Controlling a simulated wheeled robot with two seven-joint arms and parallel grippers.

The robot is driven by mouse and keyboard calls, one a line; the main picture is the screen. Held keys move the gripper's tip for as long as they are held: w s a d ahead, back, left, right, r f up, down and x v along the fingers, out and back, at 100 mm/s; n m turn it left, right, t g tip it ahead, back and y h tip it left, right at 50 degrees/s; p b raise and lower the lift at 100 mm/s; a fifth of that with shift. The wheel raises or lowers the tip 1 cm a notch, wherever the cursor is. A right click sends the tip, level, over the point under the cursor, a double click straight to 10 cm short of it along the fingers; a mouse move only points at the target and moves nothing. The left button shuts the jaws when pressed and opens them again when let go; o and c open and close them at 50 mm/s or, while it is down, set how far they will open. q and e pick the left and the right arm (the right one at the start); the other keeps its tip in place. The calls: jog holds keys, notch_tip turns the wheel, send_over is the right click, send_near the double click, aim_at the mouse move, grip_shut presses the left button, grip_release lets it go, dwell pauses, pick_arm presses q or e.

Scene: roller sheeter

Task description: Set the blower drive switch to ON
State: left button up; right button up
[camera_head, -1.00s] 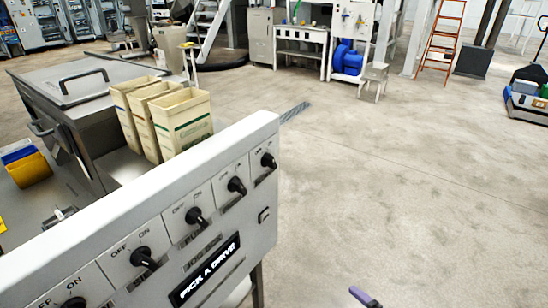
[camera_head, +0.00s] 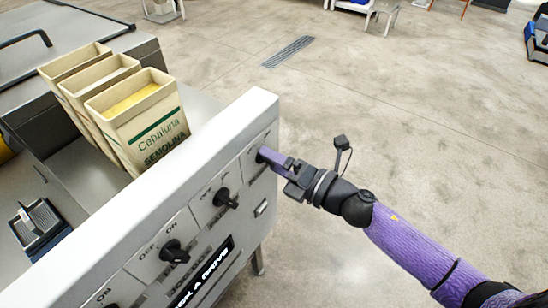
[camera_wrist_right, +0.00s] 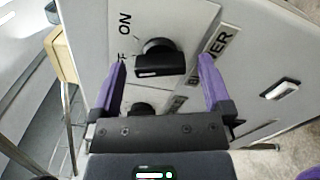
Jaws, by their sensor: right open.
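The blower drive switch is a black rotary knob (camera_wrist_right: 157,60) on a white panel, seen in the right wrist view beside an ON mark and a label (camera_wrist_right: 217,43) partly reading "WER". My right gripper (camera_wrist_right: 162,68) is open, its purple fingers on either side of the knob; I cannot tell if they touch it. In the head view my right gripper (camera_head: 264,156) is at the far right end of the control panel (camera_head: 262,108) and hides this knob. My left gripper is not in view.
Other black knobs (camera_head: 226,198) with OFF and ON marks line the panel, including one nearby (camera_head: 175,252). A dark display (camera_head: 205,275) sits below them. Cream bins (camera_head: 140,110) stand behind the panel. The floor to the right is open.

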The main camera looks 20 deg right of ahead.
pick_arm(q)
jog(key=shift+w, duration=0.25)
pick_arm(e)
jog(key=shift+w+a, duration=0.2)
jog(key=shift+w, duration=0.05)
jog(key=shift+c, duration=0.3)
jog(key=c, duration=1.2)
pick_arm(q)
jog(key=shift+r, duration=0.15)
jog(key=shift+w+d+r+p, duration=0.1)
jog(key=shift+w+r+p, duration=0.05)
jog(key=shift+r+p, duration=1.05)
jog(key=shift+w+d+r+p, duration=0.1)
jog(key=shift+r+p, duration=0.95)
jog(key=shift+p, duration=0.2)
pick_arm(e)
jog(key=shift+m, duration=4.5)
